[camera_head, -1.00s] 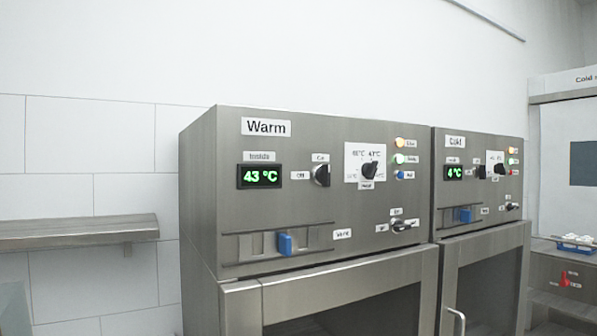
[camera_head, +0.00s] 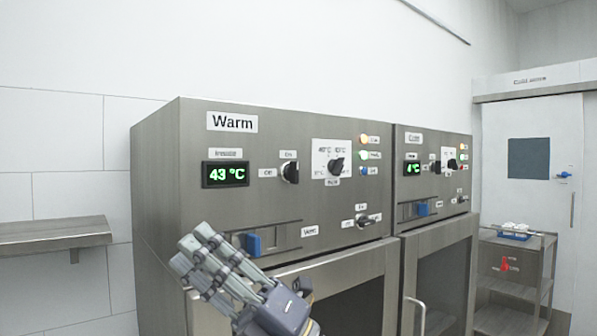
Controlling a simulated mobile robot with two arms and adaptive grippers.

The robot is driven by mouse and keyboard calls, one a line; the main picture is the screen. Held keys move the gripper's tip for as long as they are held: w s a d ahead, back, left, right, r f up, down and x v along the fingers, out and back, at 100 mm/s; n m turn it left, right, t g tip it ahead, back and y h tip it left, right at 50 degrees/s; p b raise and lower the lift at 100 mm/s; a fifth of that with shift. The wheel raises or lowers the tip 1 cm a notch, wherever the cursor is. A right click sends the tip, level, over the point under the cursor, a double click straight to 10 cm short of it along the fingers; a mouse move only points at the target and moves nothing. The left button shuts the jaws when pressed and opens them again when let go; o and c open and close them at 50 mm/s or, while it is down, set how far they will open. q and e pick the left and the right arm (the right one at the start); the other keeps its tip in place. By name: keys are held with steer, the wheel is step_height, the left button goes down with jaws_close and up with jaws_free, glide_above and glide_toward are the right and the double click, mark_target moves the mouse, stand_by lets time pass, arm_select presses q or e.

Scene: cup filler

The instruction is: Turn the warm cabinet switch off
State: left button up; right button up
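The warm cabinet (camera_head: 160,200) has a front panel with a "Warm" label and a green display (camera_head: 225,174) reading 43 °C. Right of the display is a black rotary switch (camera_head: 290,172), with an "Off" label on its left and an "On" label above. Its grip looks roughly upright, toward "On". My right gripper (camera_head: 195,246) is in front of the panel's lower left, below the display, apart from the switch. Its fingers point up and left and overlap in this view, so its opening cannot be told. My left gripper is not in view.
The panel also has a dial (camera_head: 336,165), coloured lamps (camera_head: 364,155), a small lever (camera_head: 370,218) and a blue vent slider (camera_head: 252,243). The cold cabinet (camera_head: 432,180) adjoins on the right. A wall shelf (camera_head: 50,238) is left; a trolley (camera_head: 545,265) stands far right.

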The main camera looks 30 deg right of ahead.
steer(key=a+r+n+g, duration=0.2)
steer(key=n+g, duration=0.2)
steer(key=n, duration=0.1)
steer(key=m+t+h, duration=0.2)
steer(key=t+h, duration=0.3)
steer(key=h, duration=1.3)
glide_toward(298, 171)
steer(key=w+p, duration=0.1)
steer(key=w, duration=0.1)
steer(key=w+p, duration=0.1)
steer(key=w, duration=0.2)
steer(key=w+p, duration=0.2)
steer(key=w, duration=0.1)
steer(key=shift+w+a+r, duration=0.15)
steer(key=shift+w+a, duration=0.05)
steer(key=shift+a, duration=0.15)
steer(key=shift+w, duration=0.5)
jaws_close()
